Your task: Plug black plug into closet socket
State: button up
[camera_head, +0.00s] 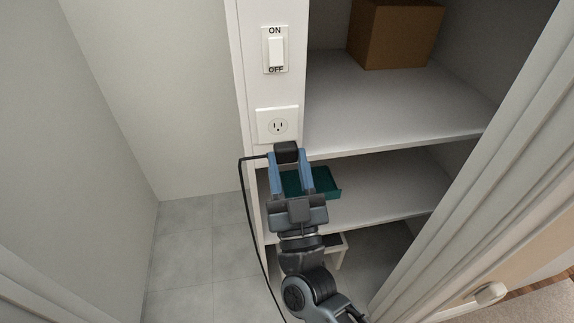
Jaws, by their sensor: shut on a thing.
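The black plug (287,150) is between the fingertips of my gripper (287,158), which is shut on it. A black cord (243,195) runs from the plug to the left and down past my arm. The closet socket (278,126) is a white plate with one outlet on the narrow closet wall edge. The plug is just below the outlet in the picture. The outlet's slots are in plain view and empty. I cannot tell how far the plug is from the wall.
A light switch (275,49) marked ON and OFF is above the socket. Shelves (390,105) to the right hold a cardboard box (392,32) and a green tray-like thing (322,182), partly hidden behind my gripper. A white door (490,180) stands at right. Tiled floor (185,250) at left is clear.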

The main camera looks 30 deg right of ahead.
jog(key=shift+w+d+b, duration=0.2)
jog(key=shift+w+d, duration=0.1)
jog(key=shift+w, duration=0.6)
jog(key=shift+w+d+b, duration=0.2)
jog(key=shift+w+d, duration=0.1)
jog(key=shift+w, duration=0.65)
jog(key=shift+w+d+b, duration=0.2)
jog(key=shift+w+d, duration=0.1)
jog(key=shift+w, duration=0.6)
jog(key=shift+p, duration=0.35)
dwell(0.3)
jog(key=shift+w+d, duration=0.15)
jog(key=shift+w, duration=0.35)
jog(key=o, duration=1.1)
jog(key=shift+f, duration=0.1)
jog(key=shift+b+v, duration=0.7)
jog(key=shift+v, duration=3.2)
